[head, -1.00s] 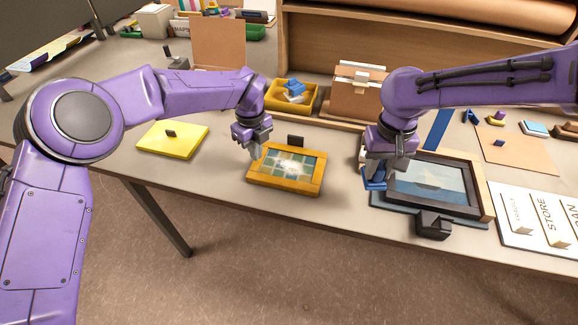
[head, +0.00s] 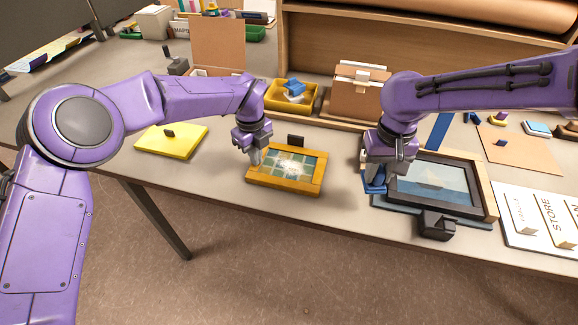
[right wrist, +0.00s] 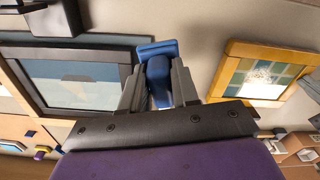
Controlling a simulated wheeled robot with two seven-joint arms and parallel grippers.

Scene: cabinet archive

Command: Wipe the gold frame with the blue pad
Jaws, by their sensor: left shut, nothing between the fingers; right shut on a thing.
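The gold frame (head: 304,187) lies flat on the table, with a green-and-tan tiled picture and a whitish patch in its middle. It also shows in the right wrist view (right wrist: 233,59). My left gripper (head: 256,162) is shut and empty at the frame's upper left corner; I cannot tell whether it touches. My right gripper (head: 376,186) is shut on the blue pad (head: 374,188), to the right of the gold frame and beside a dark frame's left edge. The right wrist view shows the blue pad (right wrist: 158,72) between the fingers.
The dark frame (head: 480,204) with a blue-grey picture lies at right, a black block (head: 437,225) at its front. A yellow pad (head: 172,142) lies at left. A yellow bin (head: 308,104) stands behind. Bare table lies between the two frames.

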